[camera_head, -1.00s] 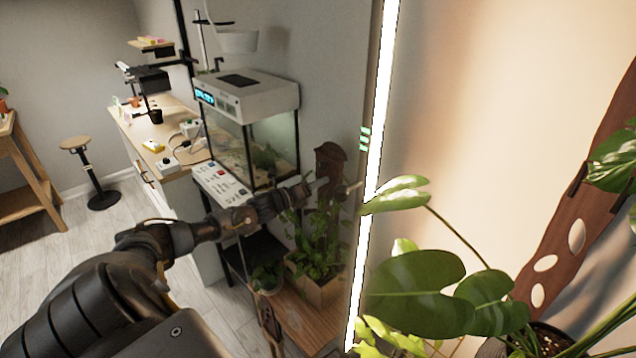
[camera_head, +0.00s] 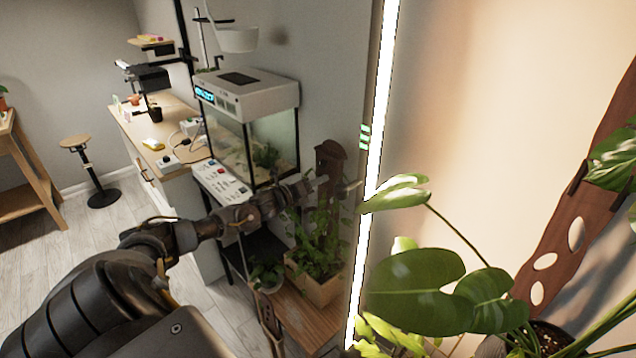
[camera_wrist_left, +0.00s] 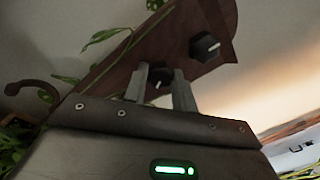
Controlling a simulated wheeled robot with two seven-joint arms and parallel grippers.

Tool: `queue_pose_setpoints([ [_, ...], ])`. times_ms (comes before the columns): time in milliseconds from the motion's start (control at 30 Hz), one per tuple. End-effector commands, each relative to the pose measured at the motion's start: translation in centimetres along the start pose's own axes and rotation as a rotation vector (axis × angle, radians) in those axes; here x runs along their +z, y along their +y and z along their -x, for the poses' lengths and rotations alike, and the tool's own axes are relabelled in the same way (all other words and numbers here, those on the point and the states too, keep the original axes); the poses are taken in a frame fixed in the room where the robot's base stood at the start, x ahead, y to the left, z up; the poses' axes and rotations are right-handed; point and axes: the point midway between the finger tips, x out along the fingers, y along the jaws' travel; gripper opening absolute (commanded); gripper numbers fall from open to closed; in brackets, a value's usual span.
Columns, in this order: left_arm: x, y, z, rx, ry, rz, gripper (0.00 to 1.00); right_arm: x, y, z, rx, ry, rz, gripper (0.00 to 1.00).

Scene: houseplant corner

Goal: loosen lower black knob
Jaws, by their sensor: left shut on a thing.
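A brown wooden board (camera_head: 332,160) stands upright among the plants near the wall. The upper black knob (camera_wrist_left: 205,46) is free, nearer the board's end. The lower black knob (camera_wrist_left: 160,74) sits between the two grey fingers of my left gripper (camera_wrist_left: 162,88), which is shut on it; the fingers partly hide it. In the head view my left gripper (camera_head: 332,188) reaches the board from the left, and the knobs are too small to make out. My right gripper is not in view.
A planter box (camera_head: 315,288) with leafy plants stands below the board. A glass tank (camera_head: 262,145) is just left of it. A bright light strip (camera_head: 376,120) and large leaves (camera_head: 415,285) are close on the right.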

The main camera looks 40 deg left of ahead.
Motion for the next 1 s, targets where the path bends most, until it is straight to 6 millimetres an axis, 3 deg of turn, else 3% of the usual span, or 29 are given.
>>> queue_pose_setpoints([
  [267, -0.03, 0.05, -0.02, -0.008, -0.010, 0.146, 0.04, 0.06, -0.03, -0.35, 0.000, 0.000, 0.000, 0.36],
  [1000, 0.04, -0.01, -0.02, -0.041, -0.053, 0.839, 0.04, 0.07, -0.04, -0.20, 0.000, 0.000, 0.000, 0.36],
])
